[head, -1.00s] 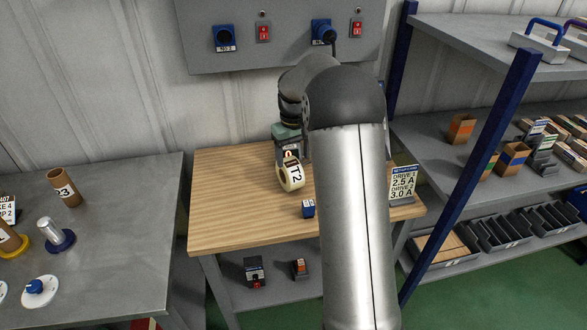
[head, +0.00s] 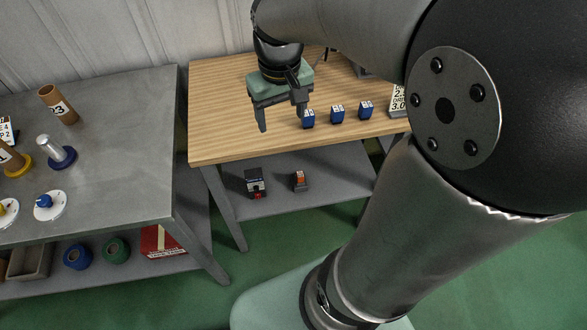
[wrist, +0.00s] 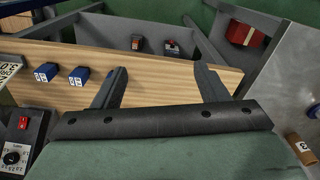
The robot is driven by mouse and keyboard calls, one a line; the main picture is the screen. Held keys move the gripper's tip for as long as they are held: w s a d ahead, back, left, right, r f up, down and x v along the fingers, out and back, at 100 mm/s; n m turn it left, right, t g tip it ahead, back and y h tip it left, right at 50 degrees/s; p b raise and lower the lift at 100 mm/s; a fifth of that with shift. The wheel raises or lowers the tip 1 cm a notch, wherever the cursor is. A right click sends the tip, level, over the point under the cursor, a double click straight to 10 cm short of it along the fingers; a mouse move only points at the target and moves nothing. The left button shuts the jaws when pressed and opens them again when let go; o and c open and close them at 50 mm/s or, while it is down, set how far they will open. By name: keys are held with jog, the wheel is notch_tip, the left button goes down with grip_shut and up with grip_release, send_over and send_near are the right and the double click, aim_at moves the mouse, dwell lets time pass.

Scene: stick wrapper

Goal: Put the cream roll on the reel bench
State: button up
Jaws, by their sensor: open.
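My gripper (head: 283,122) is open and empty, above the front part of the wooden bench (head: 225,125). No bench carries a readable "reel bench" label. A grey metal bench (head: 130,165) stands at the left, with a metal spindle (head: 53,152) on a blue base.
Several blue numbered blocks (head: 337,113) line the wooden bench's front right. The grey bench holds a cardboard tube (head: 58,104) and a blue knob on a white disc (head: 48,205). Lower shelves hold blue and green reels (head: 116,250) and a red box (head: 162,241). A gap separates the benches.

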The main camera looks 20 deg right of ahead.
jog(key=s+a+f, duration=0.1)
jog(key=s+f, duration=0.1)
jog(key=s, duration=0.4)
jog(key=s+a+f, duration=0.1)
jog(key=s+f, duration=0.1)
jog(key=s, duration=0.3)
jog(key=shift+s+a+f, duration=0.25)
jog(key=shift+s+a, duration=0.05)
jog(key=shift+s, duration=0.05)
jog(key=shift+o, duration=0.4)
